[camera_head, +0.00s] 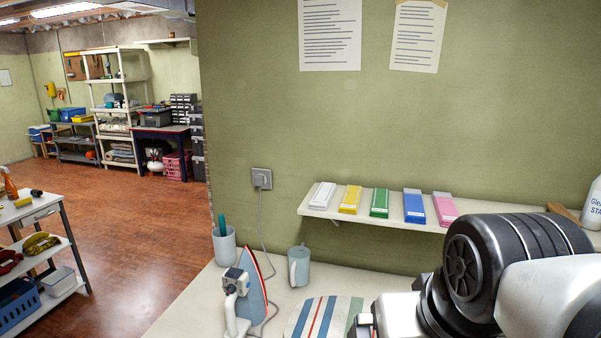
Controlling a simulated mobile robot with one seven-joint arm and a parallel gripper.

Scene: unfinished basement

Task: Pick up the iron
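The iron (252,290) stands upright on its heel on the white worktop at the lower middle, with its pointed tip up. Its pale soleplate with a red-orange edge faces right, and its white and blue-grey body and handle are on the left. A grey cord runs from it up to a wall socket (262,179). My arm fills the lower right of the head view, apart from the iron and to its right. My gripper's fingers are not visible; they are hidden or below the frame.
A cup with a green item (224,246) stands behind and left of the iron, a grey-blue mug (299,266) behind right. A striped board (322,317) lies to the right. A wall shelf (376,217) with several coloured boxes overhangs the back.

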